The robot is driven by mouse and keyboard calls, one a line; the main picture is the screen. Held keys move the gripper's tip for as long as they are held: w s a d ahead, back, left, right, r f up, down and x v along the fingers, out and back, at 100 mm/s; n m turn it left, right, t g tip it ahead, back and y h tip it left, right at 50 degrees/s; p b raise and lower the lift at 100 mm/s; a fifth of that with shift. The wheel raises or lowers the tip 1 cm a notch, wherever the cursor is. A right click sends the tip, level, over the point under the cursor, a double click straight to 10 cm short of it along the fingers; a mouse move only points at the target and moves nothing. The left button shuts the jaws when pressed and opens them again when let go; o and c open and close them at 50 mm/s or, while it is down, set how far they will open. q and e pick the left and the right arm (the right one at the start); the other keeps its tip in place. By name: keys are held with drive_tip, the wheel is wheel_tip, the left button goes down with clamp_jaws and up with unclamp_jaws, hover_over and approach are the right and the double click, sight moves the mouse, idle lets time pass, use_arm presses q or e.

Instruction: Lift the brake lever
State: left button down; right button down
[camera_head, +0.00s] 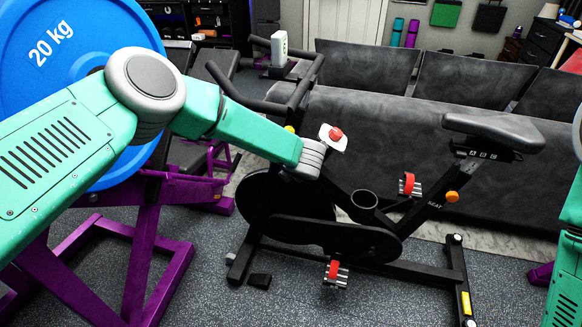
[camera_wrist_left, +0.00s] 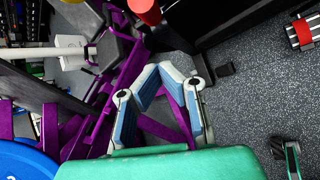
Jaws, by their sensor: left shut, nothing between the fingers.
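The black exercise bike (camera_head: 285,225) stands in the middle of the head view. Its red brake lever knob (camera_head: 335,134) shows just past the end of my left arm, with a pale piece around it that I cannot identify. In the left wrist view a red cylinder (camera_wrist_left: 146,10), apparently the same knob, is at the top edge. My left gripper (camera_wrist_left: 160,78), with pale links and blue pads, is shut and empty below it, apparently apart from it. In the head view my wrist hides most of this gripper. Part of my right arm is at the right edge; its gripper is not seen.
A purple rack (camera_head: 150,235) with a blue 20 kg plate (camera_head: 45,45) stands at the left. Black handlebars (camera_head: 300,85) are beyond my left arm, and the seat (camera_head: 495,130) is right. A grey sofa (camera_head: 400,130) is behind. Speckled floor is clear in front.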

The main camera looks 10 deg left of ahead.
use_arm(q)
drive_tip(key=w+r+p+v, duration=0.1)
drive_tip(key=v, duration=0.6)
drive_tip(key=shift+d+r, duration=0.2)
drive_tip(key=shift+d, duration=0.3)
drive_tip(key=shift+a, duration=0.1)
